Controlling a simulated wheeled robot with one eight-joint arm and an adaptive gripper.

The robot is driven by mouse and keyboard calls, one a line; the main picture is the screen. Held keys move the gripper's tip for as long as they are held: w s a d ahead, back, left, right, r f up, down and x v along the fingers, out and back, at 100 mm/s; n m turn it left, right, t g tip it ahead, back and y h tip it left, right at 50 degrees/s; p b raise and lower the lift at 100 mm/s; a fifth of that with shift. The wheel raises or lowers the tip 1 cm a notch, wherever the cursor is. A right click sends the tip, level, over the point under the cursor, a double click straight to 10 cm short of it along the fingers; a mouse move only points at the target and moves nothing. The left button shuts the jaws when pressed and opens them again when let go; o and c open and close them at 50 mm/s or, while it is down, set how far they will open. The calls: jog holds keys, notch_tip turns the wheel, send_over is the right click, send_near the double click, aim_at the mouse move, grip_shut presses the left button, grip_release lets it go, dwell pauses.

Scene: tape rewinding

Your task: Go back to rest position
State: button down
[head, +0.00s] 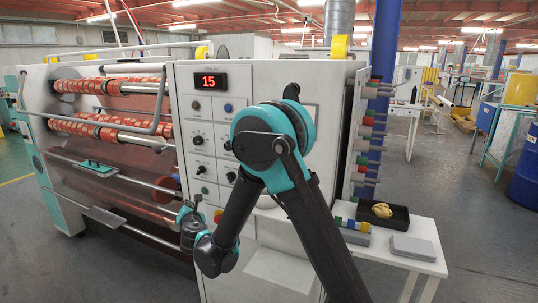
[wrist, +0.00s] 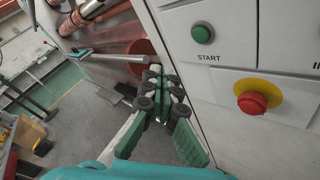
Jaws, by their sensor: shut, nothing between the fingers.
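My gripper (head: 190,228) hangs low in front of the rewinding machine (head: 232,75), left of the panel's lower part, with my arm bent sharply in front of the panel. In the wrist view my gripper (wrist: 156,88) points away from the camera, its fingers together and nothing between them. The green START button (wrist: 203,33) and the red emergency button (wrist: 257,98) on its yellow ring are to the right of the fingers, apart from them. My arm hides part of the panel in the head view.
The display (head: 208,81) reads 15. Rollers with red tape rolls (head: 110,86) fill the machine's left side. A white side table (head: 428,232) at the right holds a black tray (head: 398,217) and a grey block (head: 413,246). Open floor lies farther right, near a blue barrel (head: 525,175).

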jog(key=s, duration=0.1)
jog(key=s+a, duration=0.1)
jog(key=shift+s, duration=0.35)
jog(key=shift+w, duration=0.1)
